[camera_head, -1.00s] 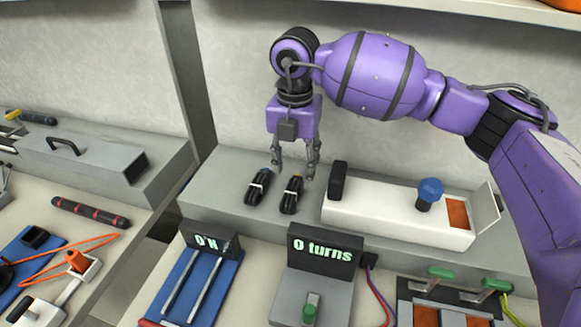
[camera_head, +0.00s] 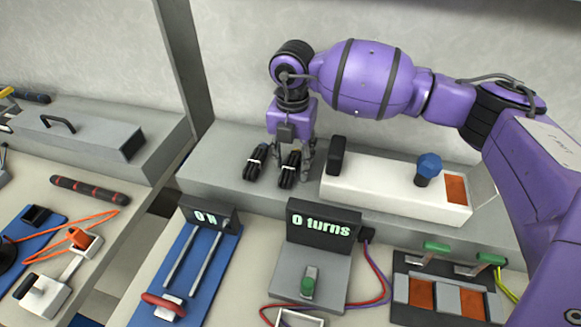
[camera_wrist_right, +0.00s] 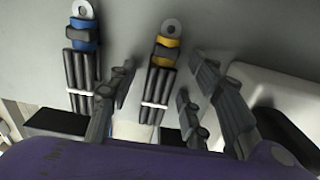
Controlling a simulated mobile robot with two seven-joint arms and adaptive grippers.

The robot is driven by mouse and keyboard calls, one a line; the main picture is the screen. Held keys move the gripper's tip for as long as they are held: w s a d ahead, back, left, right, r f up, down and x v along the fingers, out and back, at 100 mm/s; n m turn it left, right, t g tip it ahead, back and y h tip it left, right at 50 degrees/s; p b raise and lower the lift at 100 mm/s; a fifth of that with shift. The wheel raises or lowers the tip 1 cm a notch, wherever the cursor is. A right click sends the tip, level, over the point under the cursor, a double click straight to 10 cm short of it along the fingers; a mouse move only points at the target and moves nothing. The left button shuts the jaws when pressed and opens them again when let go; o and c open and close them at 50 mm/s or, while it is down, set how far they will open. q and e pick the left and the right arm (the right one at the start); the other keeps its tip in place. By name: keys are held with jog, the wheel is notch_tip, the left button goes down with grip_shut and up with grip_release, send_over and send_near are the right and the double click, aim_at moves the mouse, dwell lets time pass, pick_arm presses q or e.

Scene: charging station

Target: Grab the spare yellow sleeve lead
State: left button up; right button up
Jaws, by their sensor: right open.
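The yellow sleeve lead (camera_wrist_right: 159,75) is a black bundle with a yellow sleeve, a white tie and a metal ring end. It also shows in the head view (camera_head: 288,175), lying on the raised grey shelf (camera_head: 215,165). My right gripper (camera_head: 295,172) is open and low over this lead. In the right wrist view its fingers (camera_wrist_right: 158,98) stand on either side of the lead, with gaps showing. Whether the fingertips touch the shelf I cannot tell. A similar lead with a blue sleeve (camera_wrist_right: 82,70) lies to the left, outside the fingers. My left gripper is not in view.
A white box (camera_head: 380,195) with a black block and a blue knob stands just right of the gripper. In front are an "0 turns" display (camera_head: 322,224), an "0 N" display (camera_head: 208,217) and a blue slide rig (camera_head: 205,260). The shelf left of the leads is clear.

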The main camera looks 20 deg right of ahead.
grip_shut()
jog(key=shift+r, duration=0.1)
